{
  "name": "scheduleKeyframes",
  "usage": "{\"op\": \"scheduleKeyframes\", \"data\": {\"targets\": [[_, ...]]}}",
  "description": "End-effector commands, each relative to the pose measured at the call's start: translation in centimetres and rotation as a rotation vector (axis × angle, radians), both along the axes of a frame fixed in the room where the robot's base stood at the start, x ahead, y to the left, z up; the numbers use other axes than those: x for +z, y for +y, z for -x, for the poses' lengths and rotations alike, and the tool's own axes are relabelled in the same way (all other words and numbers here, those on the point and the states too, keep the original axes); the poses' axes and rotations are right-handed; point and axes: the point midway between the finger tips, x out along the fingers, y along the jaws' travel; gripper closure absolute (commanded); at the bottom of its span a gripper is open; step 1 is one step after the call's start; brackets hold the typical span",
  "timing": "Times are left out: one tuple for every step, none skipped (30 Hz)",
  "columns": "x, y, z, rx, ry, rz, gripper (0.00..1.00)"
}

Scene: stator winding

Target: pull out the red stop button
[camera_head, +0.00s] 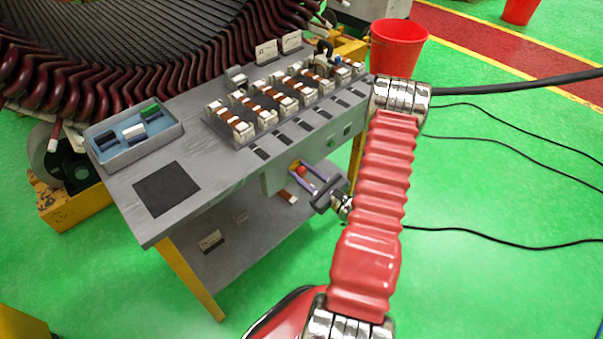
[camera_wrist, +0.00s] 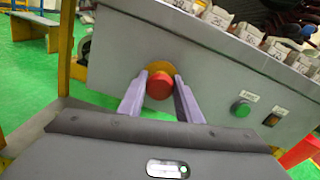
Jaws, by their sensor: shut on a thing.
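The red stop button (camera_wrist: 159,86) sits on a yellow round backing (camera_wrist: 160,68) on the grey front panel of the bench. It also shows in the head view (camera_head: 301,170), small and partly between the fingers. My gripper (camera_wrist: 160,88) has its two purple fingers on either side of the red button, shut on it. In the head view my gripper (camera_head: 305,178) reaches the panel from the lower right. Where the fingertips touch the button is too small to see clearly.
A green button (camera_wrist: 241,108) and a dark switch (camera_wrist: 271,119) are on the same panel to the right. The grey bench top (camera_head: 208,165) carries a row of copper coil blocks and a blue tray (camera_head: 137,158). A red bucket (camera_head: 397,48) stands behind. Black cables lie on the green floor.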

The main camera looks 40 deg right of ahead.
Motion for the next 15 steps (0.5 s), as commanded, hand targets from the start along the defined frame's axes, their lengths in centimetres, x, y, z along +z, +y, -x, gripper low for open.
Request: {"op": "scheduleKeyframes", "data": {"targets": [[-0.02,0.07,0.01,0.001,0.0,-0.001,1.0],[-0.02,0.07,0.01,0.001,0.0,-0.001,1.0],[-0.02,0.08,0.0,0.002,0.0,-0.001,1.0],[-0.02,0.08,0.0,0.002,0.0,-0.001,1.0],[-0.02,0.08,0.01,0.002,0.0,-0.001,1.0],[-0.02,0.08,0.02,0.002,0.0,-0.001,1.0],[-0.03,0.06,0.09,0.001,0.0,-0.001,1.0],[-0.02,0.05,0.2,0.001,0.0,-0.001,1.0],[-0.03,0.03,0.43,0.001,0.001,-0.001,1.0],[-0.03,0.02,0.61,0.0,0.001,-0.001,1.0],[-0.03,0.0,0.76,0.0,0.001,-0.001,1.0],[-0.03,0.01,0.89,0.0,0.0,-0.001,1.0],[-0.02,0.03,0.94,0.001,0.0,0.0,1.0],[-0.03,0.04,0.94,0.001,0.0,0.0,1.0],[-0.03,0.05,0.94,0.001,0.0,0.0,1.0]]}}
